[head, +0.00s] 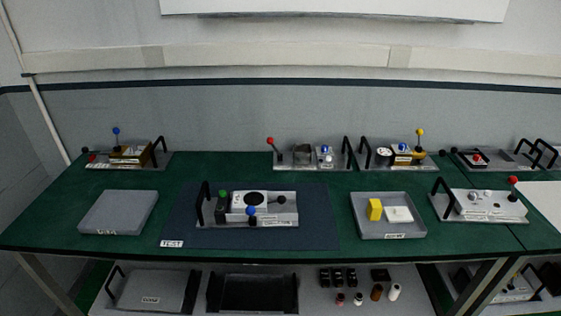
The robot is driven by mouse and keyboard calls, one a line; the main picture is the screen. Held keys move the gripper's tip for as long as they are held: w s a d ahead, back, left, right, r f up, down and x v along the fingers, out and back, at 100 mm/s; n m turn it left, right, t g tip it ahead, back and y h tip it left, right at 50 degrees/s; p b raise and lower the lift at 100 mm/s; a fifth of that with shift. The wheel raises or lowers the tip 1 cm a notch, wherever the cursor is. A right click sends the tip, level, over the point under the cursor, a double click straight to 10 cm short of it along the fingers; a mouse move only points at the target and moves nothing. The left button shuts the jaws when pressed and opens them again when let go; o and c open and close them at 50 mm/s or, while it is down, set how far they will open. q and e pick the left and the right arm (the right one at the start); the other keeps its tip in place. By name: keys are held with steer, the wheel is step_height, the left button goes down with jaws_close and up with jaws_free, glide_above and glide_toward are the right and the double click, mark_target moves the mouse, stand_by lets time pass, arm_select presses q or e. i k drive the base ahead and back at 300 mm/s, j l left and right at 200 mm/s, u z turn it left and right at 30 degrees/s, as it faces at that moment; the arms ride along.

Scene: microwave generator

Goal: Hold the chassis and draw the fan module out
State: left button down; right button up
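A grey chassis (285,217) sits on the dark mat labelled TEST, at the middle of the green table in the head view. A black handle (202,204) stands at its left end. A white block with a round black opening (254,198), which looks like the fan module, sits in the chassis. A green knob (223,195) is at its left, a blue ball (251,210) in front of it and a black knob (281,200) to its right. Neither of my grippers shows in the head view.
The dark mat (180,225) has bare room around the chassis. A grey tray (118,212) lies left. A tray (390,233) with a yellow block (375,209) and a white block (399,214) stands right. Several other units line the back and right. A shelf below holds small parts.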

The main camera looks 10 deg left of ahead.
mark_target(241, 199)
steer(key=i+l+u, duration=0.1)
steer(key=l+u, duration=0.2)
steer(key=i+l+u, duration=0.1)
steer(key=l+u, duration=0.55)
steer(key=i+j+z, duration=0.1)
steer(key=i+j, duration=0.1)
steer(key=j, duration=0.05)
